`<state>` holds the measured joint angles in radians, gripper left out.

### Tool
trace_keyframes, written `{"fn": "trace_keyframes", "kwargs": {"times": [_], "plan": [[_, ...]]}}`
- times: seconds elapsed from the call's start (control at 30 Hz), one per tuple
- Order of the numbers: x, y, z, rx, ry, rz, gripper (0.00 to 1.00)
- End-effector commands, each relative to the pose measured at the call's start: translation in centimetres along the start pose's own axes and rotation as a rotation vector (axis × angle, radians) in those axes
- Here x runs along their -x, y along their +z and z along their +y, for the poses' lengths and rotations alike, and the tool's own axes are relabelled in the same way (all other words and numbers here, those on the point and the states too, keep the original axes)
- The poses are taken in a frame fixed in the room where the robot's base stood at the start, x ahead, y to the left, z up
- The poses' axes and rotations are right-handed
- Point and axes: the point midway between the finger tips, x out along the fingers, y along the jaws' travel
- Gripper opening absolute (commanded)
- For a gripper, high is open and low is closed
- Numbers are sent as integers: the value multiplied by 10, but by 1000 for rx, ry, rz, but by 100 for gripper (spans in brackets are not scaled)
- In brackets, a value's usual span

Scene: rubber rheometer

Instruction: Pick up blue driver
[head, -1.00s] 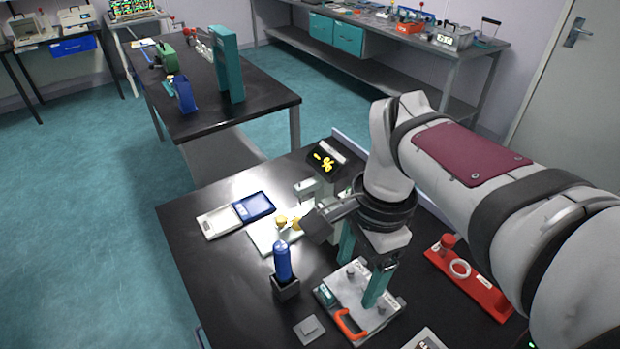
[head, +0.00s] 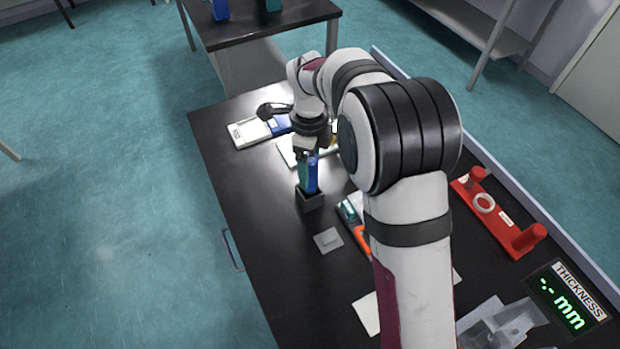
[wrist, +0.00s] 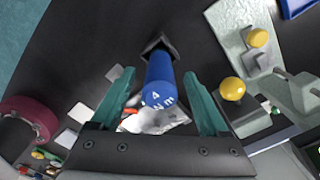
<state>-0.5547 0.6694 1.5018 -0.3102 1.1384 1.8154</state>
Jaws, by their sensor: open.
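The blue driver (head: 313,172) stands upright in a small dark square holder (head: 311,201) on the black table. In the wrist view the driver (wrist: 158,82) points up toward the camera, with white marks "4 N m" on its end. My gripper (wrist: 163,98) is open, with one teal finger on each side of the driver. In the head view my gripper (head: 308,168) is at the driver's top, pointing down. A teal finger partly covers the driver there. I cannot tell whether either finger touches it.
A teal and grey device with an orange handle (head: 362,240) is close to the right, partly behind my arm. A flat grey square (head: 328,240) lies in front of the holder. A red stand (head: 497,212) and a thickness display (head: 566,298) are further right. The table's left side is clear.

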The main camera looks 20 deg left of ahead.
Motion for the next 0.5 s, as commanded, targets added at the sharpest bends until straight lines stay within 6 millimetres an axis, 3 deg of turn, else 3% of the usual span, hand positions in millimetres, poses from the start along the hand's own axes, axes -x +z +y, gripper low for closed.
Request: {"fn": "trace_keyframes", "kwargs": {"times": [0.1, 0.3, 0.5], "plan": [[-14, 0, 0, -2, 1, 0, 78], [-15, 0, 0, -1, 0, -1, 78], [-15, 0, 0, -1, -1, -1, 44]]}}
